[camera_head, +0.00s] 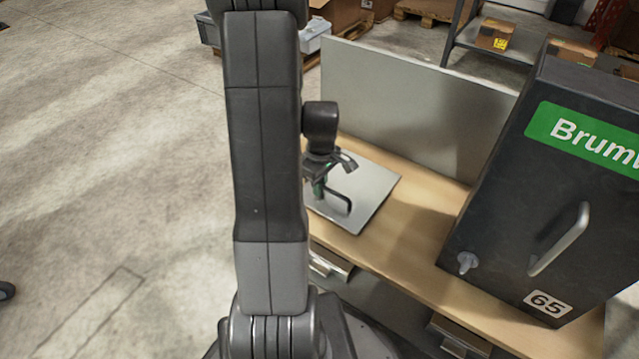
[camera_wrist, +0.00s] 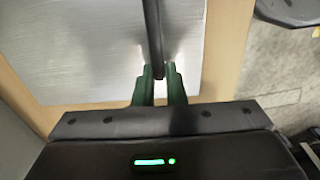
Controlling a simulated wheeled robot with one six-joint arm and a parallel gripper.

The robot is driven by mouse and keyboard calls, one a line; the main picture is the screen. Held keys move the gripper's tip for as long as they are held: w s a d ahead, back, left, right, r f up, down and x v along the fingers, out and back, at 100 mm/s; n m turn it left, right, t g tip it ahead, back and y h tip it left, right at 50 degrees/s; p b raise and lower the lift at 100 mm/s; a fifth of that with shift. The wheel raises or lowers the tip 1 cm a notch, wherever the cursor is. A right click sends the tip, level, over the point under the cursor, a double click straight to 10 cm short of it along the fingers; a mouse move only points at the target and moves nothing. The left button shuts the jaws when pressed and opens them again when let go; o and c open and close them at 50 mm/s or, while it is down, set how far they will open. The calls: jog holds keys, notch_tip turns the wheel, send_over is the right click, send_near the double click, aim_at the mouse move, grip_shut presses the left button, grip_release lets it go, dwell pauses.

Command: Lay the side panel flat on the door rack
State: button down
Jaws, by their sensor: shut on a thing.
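The side panel appears to be the thin grey metal sheet (camera_head: 372,190) at the left end of the wooden bench, lying level on or just above the top; I cannot tell which. It also fills much of the wrist view (camera_wrist: 75,50). A dark bar-like handle (camera_head: 338,203) stands on it. My gripper (camera_head: 322,187) is over the panel, partly hidden by my arm. In the wrist view its green fingertips (camera_wrist: 160,75) are shut on the dark handle (camera_wrist: 153,30). I cannot pick out a door rack.
The wooden bench (camera_head: 415,222) has a grey upright back board (camera_head: 410,110). A dark dispenser (camera_head: 500,215) with a green label and the number 65 stands to the right. Bare wood lies between panel and dispenser. Open concrete floor (camera_head: 110,150) is at the left.

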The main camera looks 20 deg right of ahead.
jog(key=c, duration=1.4)
grip_release()
notch_tip(320, 180, up, 14)
jog(key=p, duration=0.5)
jog(key=shift+d, duration=0.15)
jog(key=shift+s+f, duration=0.1)
notch_tip(320, 180, down, 14)
jog(key=b, duration=0.5)
jog(key=shift+r, duration=0.2)
jog(key=shift+r+p, duration=0.9)
jog(key=shift+r, duration=0.1)
